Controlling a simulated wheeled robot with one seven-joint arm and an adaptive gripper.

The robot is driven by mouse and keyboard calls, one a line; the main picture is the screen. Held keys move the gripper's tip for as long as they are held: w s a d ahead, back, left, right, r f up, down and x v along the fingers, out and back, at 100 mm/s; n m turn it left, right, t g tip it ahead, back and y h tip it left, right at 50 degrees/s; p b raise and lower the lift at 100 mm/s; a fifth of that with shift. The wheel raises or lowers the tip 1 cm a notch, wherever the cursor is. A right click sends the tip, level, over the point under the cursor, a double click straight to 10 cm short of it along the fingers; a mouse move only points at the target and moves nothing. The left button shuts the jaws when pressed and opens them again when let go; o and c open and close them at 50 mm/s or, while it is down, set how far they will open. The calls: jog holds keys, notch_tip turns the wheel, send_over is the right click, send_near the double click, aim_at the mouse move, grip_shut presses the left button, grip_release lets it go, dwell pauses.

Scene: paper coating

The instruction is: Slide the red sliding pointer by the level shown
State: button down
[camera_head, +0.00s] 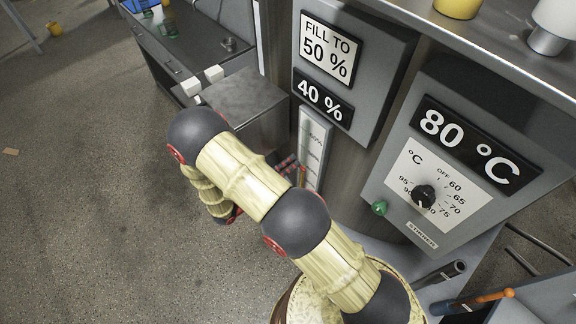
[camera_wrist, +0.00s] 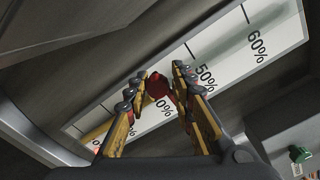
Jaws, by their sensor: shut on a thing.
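The red sliding pointer (camera_wrist: 157,86) sits on the white percentage scale (camera_wrist: 235,62) in the wrist view. It lies near a partly hidden mark ending in "0%", with 50% and 60% farther right. My gripper (camera_wrist: 160,80) is closed around the pointer, a finger on each side, which hide part of it. In the head view the scale (camera_head: 314,137) stands upright below a display (camera_head: 322,104) reading 40% and a sign (camera_head: 327,50) reading FILL TO 50%. My gripper (camera_head: 288,165) is at the scale's left edge there, mostly hidden by my arm.
A control box (camera_head: 440,150) with an 80 °C display, a black knob (camera_head: 423,196) and a green button (camera_head: 380,208) is at the right. A grey metal box (camera_head: 243,103) stands left of the scale. Open floor (camera_head: 90,200) lies at the left.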

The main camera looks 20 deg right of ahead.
jog(key=shift+r, duration=0.4)
jog(key=c, duration=1.6)
grip_release()
jog(key=shift+f, duration=0.1)
jog(key=shift+c, duration=0.2)
jog(key=shift+a, duration=0.1)
jog(key=v, duration=1.2)
